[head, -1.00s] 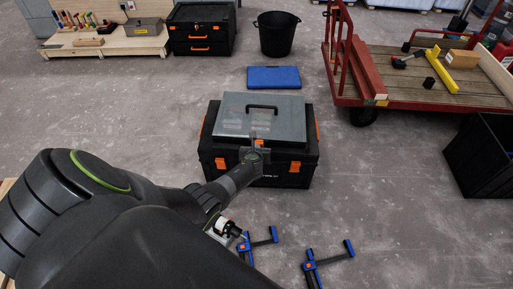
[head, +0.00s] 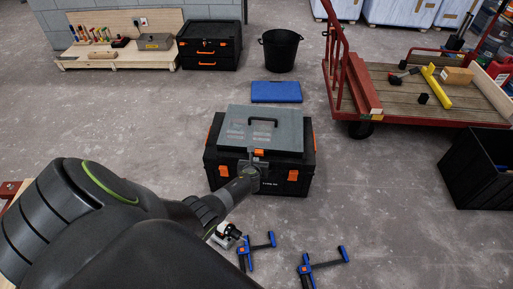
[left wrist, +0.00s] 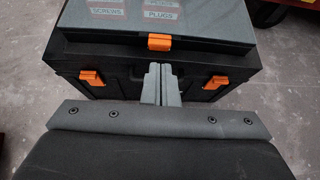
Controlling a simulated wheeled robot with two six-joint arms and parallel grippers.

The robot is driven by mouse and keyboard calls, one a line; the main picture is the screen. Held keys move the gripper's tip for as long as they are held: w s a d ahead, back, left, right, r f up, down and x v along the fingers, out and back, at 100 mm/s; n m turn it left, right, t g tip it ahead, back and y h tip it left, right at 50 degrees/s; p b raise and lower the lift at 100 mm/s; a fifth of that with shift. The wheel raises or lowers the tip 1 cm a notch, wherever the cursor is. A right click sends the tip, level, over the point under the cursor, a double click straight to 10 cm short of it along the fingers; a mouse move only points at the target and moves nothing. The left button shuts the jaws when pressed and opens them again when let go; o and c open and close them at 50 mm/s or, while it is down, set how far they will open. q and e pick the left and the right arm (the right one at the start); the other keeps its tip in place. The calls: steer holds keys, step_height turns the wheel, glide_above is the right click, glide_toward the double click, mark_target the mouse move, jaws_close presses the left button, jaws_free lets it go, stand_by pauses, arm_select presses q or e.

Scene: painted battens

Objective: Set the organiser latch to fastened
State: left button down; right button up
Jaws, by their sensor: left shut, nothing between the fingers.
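The organiser (head: 236,118) is a flat case with a clear grey lid and a black handle. It lies on top of a black toolbox (head: 272,184). Its orange latch (head: 259,152) is at the middle of its front edge, and this latch (left wrist: 160,42) shows more clearly in the left wrist view. I cannot tell for sure whether it is fastened. My left gripper (head: 254,157) is in front of the toolbox, close to the latch. In the left wrist view its fingers (left wrist: 161,70) are together and empty, just below the latch and apart from it in the picture. My right gripper is not in view.
Two blue-and-black clamps (head: 258,246) lie on the floor in front of the toolbox. A blue case (head: 276,92) lies behind it. A red trolley (head: 366,112) and a black crate (head: 470,175) stand at the right. Floor around the toolbox is mostly clear.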

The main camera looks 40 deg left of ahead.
arm_select(q)
steer(key=shift+s+d+r, duration=0.1)
steer(key=shift+s+r, duration=0.05)
steer(key=shift+s, duration=0.1)
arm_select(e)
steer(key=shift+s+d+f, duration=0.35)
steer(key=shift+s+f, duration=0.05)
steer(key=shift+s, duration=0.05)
